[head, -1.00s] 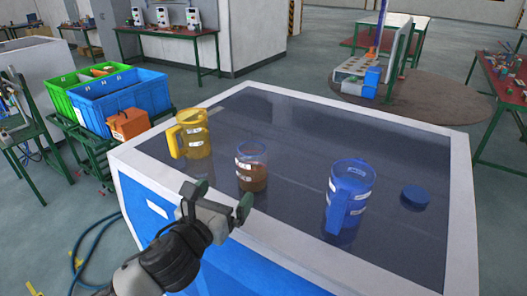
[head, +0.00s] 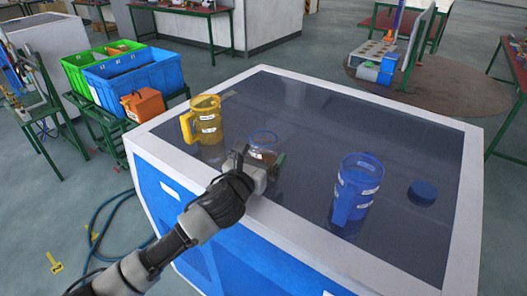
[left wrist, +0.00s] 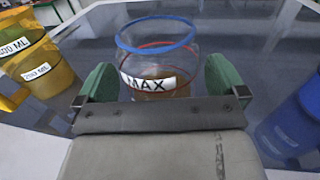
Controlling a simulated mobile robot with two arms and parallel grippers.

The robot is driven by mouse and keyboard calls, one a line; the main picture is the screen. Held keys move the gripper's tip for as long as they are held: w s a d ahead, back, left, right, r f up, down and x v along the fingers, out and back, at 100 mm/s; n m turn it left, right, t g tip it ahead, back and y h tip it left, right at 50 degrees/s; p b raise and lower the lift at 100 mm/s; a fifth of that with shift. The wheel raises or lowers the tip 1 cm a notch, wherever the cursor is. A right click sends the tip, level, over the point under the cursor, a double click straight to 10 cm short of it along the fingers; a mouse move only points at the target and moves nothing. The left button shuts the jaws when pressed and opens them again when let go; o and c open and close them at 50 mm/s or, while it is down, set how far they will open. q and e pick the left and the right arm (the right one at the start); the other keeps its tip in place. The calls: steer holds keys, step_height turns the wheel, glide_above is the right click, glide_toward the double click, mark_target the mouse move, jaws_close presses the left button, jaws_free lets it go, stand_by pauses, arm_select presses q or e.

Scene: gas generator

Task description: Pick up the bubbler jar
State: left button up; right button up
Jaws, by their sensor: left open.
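The clear jar with a blue rim and brownish contents, which I take for the bubbler jar (head: 263,142), stands upright on the dark tabletop. In the left wrist view the jar (left wrist: 156,60) carries a "MAX" label and red rings. My left gripper (head: 263,161) is at its near side, hiding its lower part in the head view. In the left wrist view the open green fingertips (left wrist: 161,85) stand to either side of the jar's near part, with gaps visible. The right gripper is not in view.
A yellow jug (head: 206,121) stands left of the jar, and a blue jug (head: 354,190) stands to its right. A round blue lid (head: 422,193) lies farther right. The dark tabletop (head: 330,115) behind the jar is clear. A pale raised border (head: 290,218) edges the table.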

arm_select(q)
steer(key=shift+w+d, duration=0.2)
steer(key=shift+w, duration=0.3)
steer(key=c, duration=1.1)
steer(key=shift+r, duration=0.1)
